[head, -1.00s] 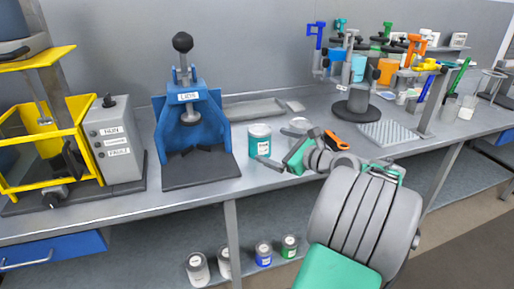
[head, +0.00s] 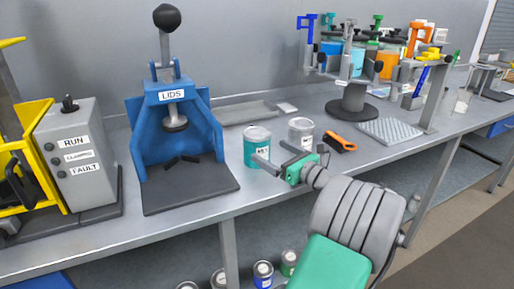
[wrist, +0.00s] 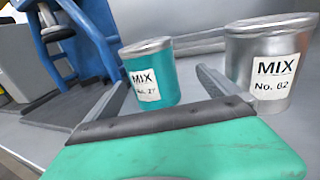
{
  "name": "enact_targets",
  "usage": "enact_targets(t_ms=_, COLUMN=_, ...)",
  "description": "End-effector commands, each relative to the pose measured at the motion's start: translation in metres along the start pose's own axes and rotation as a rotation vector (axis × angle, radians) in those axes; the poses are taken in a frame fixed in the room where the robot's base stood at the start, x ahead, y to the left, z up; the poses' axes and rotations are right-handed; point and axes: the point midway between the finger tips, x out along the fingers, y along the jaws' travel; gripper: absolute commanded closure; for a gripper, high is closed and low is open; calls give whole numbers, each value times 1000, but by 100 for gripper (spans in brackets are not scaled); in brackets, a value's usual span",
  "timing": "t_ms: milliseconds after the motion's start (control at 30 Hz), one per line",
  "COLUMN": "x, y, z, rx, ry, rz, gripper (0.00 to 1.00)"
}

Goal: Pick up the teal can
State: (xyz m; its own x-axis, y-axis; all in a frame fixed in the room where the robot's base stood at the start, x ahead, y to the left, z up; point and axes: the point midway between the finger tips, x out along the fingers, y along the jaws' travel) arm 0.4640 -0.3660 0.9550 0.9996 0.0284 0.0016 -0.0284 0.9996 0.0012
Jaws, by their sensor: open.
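The teal can (head: 257,148) stands upright on the bench, with a silver lid and a white MIX label. It also shows in the wrist view (wrist: 151,75), ahead of my gripper and between the lines of its two fingers. My gripper (head: 277,155) is open and empty, low over the bench on the near right side of the can. In the wrist view one finger points to the left of the can and the other to its right. I cannot tell whether a fingertip touches the can. A silver can (wrist: 268,65) labelled MIX No. 62 stands just right of the fingers.
A blue press (head: 172,115) marked LIDS stands left of the can. An orange-handled tool (head: 340,142) and a ribbed tray (head: 392,131) lie to the right. A round rack (head: 352,105) with colored cups stands behind them. Several cans sit on the lower shelf.

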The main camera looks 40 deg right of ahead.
Motion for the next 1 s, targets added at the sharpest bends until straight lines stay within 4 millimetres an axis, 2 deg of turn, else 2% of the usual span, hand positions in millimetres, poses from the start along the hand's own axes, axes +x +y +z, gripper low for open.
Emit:
enact_targets(t_ms=33, x=6, y=3, z=5, rx=4, ry=1, rz=7, gripper=0)
enact_targets(t_ms=200, x=33, y=12, z=-5, rx=-2, ry=1, rz=15, gripper=0)
enact_targets(t_ms=333, x=54, y=13, z=-5, rx=-2, ry=1, rz=11, gripper=0)
enact_targets(t_ms=600, x=60, y=10, z=-4, rx=0, ry=2, rz=5, gripper=0)
enact_targets(t_ms=1000, x=59, y=10, z=-4, rx=-1, ry=1, rz=4, gripper=32)
